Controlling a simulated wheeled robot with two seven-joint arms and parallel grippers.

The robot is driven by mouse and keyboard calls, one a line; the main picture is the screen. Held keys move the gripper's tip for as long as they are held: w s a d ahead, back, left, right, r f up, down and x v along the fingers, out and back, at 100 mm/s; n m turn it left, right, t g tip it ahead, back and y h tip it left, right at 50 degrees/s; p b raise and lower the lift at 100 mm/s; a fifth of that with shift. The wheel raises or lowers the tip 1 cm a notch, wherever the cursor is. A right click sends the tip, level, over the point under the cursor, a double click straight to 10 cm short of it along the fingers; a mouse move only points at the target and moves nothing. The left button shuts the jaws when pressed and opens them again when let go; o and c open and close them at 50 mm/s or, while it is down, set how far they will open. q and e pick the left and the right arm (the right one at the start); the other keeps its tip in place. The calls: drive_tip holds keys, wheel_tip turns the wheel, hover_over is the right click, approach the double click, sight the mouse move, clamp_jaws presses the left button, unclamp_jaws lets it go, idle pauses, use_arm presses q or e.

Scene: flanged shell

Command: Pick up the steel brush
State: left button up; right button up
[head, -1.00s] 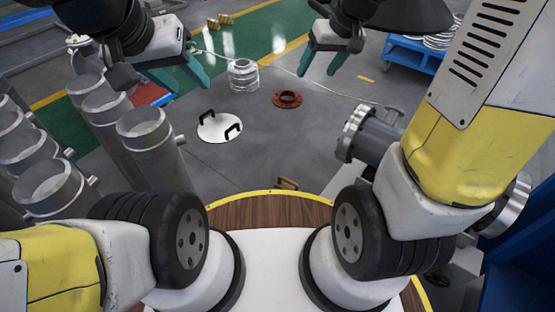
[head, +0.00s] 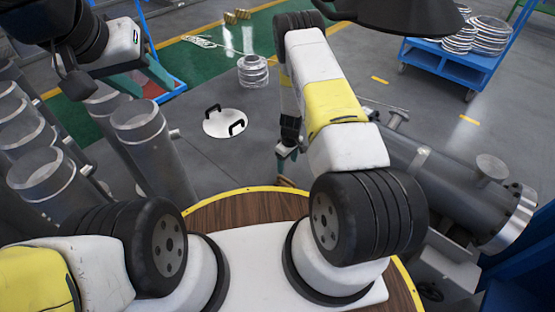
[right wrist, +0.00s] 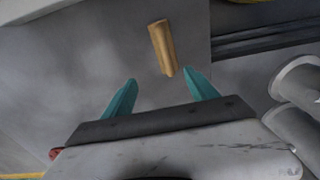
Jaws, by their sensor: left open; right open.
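The steel brush shows as a small wooden block (right wrist: 162,48) on the grey floor in the right wrist view. No bristles can be made out. In the head view the brush (head: 284,181) is a small brown piece just beyond the wooden rim of my base, partly hidden. My right gripper (head: 286,155) hangs down near it, apart from it. In the right wrist view its teal fingers (right wrist: 160,80) are open and empty, with the brush just beyond the gap between the tips. My left gripper (head: 147,82) is open and empty at the upper left.
A white round plate with two black handles (head: 224,136) lies on the floor, with a stack of clear rings (head: 253,72) behind it. Upright steel pipes (head: 150,150) stand at the left. A large flanged shell (head: 440,180) lies at the right. A blue cart (head: 460,62) stands behind.

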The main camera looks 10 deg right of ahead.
sight(287, 180)
drive_tip(key=shift+n, duration=0.4)
drive_tip(key=f, duration=0.4)
drive_tip(key=s+f, duration=0.1)
drive_tip(key=f, duration=0.3)
drive_tip(key=s+f, duration=0.1)
drive_tip(key=f, duration=0.2)
drive_tip(key=shift+s+a+f, duration=0.15)
drive_tip(key=shift+a+f, duration=0.05)
drive_tip(key=shift+f, duration=0.7)
clamp_jaws()
drive_tip(key=shift+r, duration=0.1)
drive_tip(key=shift+r, duration=0.4)
wheel_tip(287, 180, up, 3)
drive_tip(key=shift+s+f, duration=0.1)
drive_tip(key=shift+s, duration=0.05)
drive_tip(key=s+a, duration=0.3)
drive_tip(key=s, duration=0.4)
drive_tip(key=s+a+r, duration=0.1)
drive_tip(key=s+a, duration=0.2)
drive_tip(key=s, duration=0.4)
drive_tip(key=shift+s+r, duration=0.15)
drive_tip(key=shift+s, duration=0.15)
